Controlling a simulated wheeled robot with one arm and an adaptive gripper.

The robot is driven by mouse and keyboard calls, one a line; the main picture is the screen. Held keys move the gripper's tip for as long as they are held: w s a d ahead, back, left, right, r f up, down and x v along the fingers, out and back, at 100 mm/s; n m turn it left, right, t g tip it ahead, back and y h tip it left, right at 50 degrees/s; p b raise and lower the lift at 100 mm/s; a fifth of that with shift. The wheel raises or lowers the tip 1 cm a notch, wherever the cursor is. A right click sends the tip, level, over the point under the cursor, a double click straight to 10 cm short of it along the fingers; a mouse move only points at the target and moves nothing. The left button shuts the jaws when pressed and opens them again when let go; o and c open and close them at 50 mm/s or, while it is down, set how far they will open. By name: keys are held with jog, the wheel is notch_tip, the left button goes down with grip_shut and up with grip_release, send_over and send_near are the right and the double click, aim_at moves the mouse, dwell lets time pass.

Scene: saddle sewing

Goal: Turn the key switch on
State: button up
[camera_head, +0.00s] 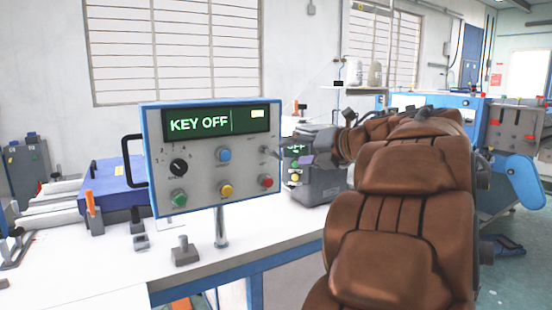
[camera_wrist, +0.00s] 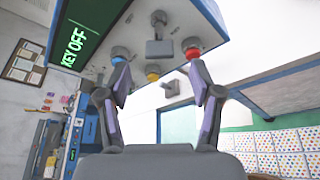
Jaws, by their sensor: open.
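The control panel (camera_head: 205,190) has a blue frame, and its display (camera_head: 200,123) reads KEY OFF. The key switch (camera_head: 267,151) appears to be the small grey part at the panel's upper right. In the wrist view it seems to be the round grey fitting (camera_wrist: 158,18) with a grey block beneath. My gripper (camera_head: 286,158) is at the panel's right edge, partly hidden there. In the wrist view my gripper (camera_wrist: 156,62) is open, its fingers on either side of the key area and nothing held. I cannot tell whether a finger touches the panel.
The panel's red button (camera_head: 266,181) and yellow button (camera_head: 226,190) lie close to my fingers. The panel stands on a post on a white table (camera_head: 80,262).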

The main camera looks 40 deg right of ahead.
aim_at(276, 154)
jog(key=shift+x, duration=3.55)
jog(key=c, duration=1.2)
jog(key=shift+o, duration=0.2)
jog(key=shift+r, duration=0.1)
